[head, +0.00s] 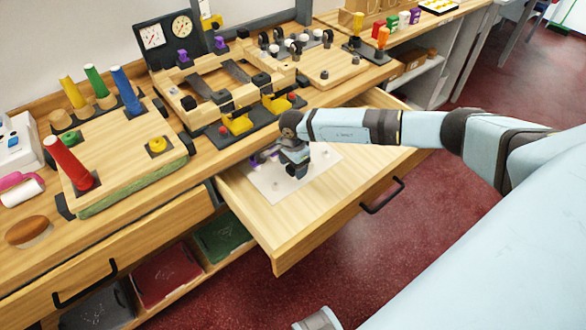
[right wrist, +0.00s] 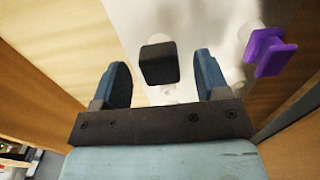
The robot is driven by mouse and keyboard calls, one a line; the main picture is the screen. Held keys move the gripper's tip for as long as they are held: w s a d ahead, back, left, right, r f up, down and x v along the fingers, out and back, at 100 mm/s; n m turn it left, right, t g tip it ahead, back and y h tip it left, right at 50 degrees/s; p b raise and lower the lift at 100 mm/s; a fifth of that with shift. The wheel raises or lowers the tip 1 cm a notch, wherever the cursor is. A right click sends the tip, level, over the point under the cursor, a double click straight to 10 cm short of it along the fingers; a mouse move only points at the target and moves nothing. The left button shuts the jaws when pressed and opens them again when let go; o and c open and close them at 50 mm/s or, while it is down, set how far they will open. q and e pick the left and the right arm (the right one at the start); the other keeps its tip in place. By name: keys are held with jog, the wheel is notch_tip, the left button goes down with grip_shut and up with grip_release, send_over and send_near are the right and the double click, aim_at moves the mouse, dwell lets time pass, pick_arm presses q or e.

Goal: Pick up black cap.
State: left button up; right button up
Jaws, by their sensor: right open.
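The black cap (right wrist: 159,64) is a small dark block in the right wrist view. It sits on a short white peg or stem over a white sheet. My right gripper (head: 292,168) reaches down into the open drawer in the head view. Its two blue fingers are spread apart, and in the right wrist view the cap shows between the fingertips with a gap on either side. I cannot tell how far below the tips it is. In the head view my gripper seems to hide the cap.
A purple cap (right wrist: 269,52) stands right of the black one. The white sheet (head: 325,160) lies in the pulled-out wooden drawer (head: 270,235), whose walls surround my gripper. The counter behind holds a wooden fixture (head: 215,85) and a board with coloured pegs (head: 120,165).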

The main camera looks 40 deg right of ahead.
jog(key=shift+f, duration=0.65)
jog(key=c, duration=1)
jog(key=shift+r, duration=0.1)
notch_tip(320, 180, up, 20)
